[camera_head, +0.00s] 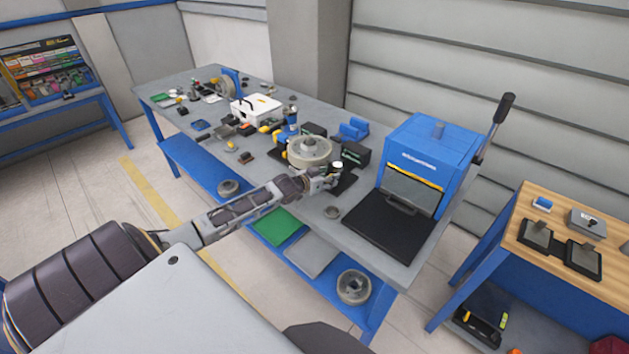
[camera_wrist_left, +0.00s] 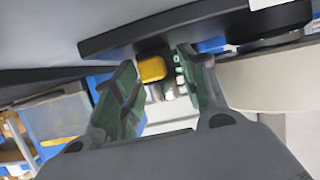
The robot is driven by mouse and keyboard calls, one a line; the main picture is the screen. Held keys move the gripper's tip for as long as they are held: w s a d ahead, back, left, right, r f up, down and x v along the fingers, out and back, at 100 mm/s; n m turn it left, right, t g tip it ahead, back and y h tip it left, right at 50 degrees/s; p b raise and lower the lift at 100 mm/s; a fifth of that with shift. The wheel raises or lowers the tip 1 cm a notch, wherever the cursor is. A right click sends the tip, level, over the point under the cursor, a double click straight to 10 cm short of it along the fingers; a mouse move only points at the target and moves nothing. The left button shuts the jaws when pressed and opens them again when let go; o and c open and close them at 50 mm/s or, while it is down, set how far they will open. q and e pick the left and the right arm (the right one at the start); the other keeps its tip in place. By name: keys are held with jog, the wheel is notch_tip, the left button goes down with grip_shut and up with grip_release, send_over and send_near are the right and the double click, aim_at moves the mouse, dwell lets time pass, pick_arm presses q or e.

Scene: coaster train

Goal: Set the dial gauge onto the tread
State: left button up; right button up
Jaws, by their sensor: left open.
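A grey wheel (camera_head: 310,148) with a pale rim, whose outer band is the tread, lies on the bench in the head view. My left gripper (camera_head: 331,181) is beside it, at its front right. A small pale round item with a dark part (camera_head: 337,167), perhaps the dial gauge, shows right at the gripper; I cannot tell whether they touch. In the left wrist view my left gripper (camera_wrist_left: 163,92) is open, its two green-padded fingers apart. A yellow block (camera_wrist_left: 152,70) under a dark bar shows beyond and between the fingertips. My right gripper is not in view.
The grey bench (camera_head: 290,205) holds a blue press-like machine (camera_head: 430,150) at the right, with a black plate before it. Tools and a white case (camera_head: 255,108) crowd the far left. A wooden-topped table (camera_head: 560,235) stands at right.

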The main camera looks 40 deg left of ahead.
pick_arm(q)
jog(key=v, duration=1.1)
jog(key=shift+s, duration=0.35)
dwell(0.7)
jog(key=shift+a+r, duration=0.1)
dwell(0.7)
